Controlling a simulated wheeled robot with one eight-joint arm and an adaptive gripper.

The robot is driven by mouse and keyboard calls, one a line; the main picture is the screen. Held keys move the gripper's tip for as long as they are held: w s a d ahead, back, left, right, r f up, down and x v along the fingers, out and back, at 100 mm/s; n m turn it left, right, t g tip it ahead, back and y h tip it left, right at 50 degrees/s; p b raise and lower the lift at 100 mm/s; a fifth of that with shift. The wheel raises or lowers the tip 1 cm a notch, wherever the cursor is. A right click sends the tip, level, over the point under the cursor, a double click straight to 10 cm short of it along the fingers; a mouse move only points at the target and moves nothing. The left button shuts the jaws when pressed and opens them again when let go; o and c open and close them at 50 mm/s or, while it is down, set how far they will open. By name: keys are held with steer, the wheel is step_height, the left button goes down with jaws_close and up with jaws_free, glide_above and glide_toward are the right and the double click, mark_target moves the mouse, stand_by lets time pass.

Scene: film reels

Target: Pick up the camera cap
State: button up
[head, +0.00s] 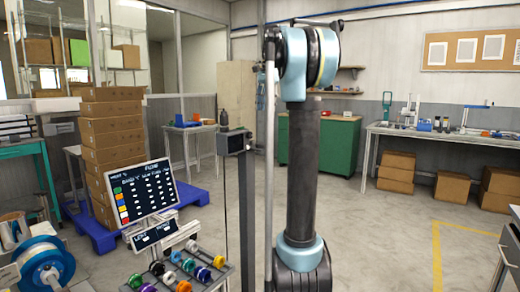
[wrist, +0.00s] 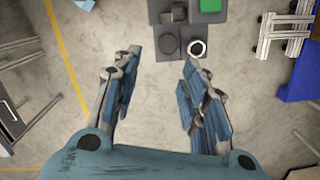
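I cannot make out a camera cap for certain in either view. In the wrist view my gripper (wrist: 160,64) points down at the floor with its two blue-padded fingers wide apart and nothing between them. A small white ring with a dark centre (wrist: 197,47) shows just beyond the right fingertip; I cannot tell what it is. In the head view my arm stands upright in the middle, and my gripper is not seen there. Several coloured reels (head: 183,265) sit on a rack at the lower left.
A display board (head: 145,190) stands behind the reels. A large blue-and-white reel (head: 45,265) is at the far left. Stacked cartons (head: 112,125) rest on a blue pallet (head: 195,196). A green cabinet (head: 335,147) and a workbench (head: 440,133) stand behind.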

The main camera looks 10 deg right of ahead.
mark_target(261, 144)
steer(key=shift+m, duration=0.5)
steer(key=f, duration=0.5)
steer(key=w+a+f, duration=0.1)
steer(key=f, duration=0.9)
steer(key=shift+w+a+f, duration=0.35)
steer(key=c, duration=0.6)
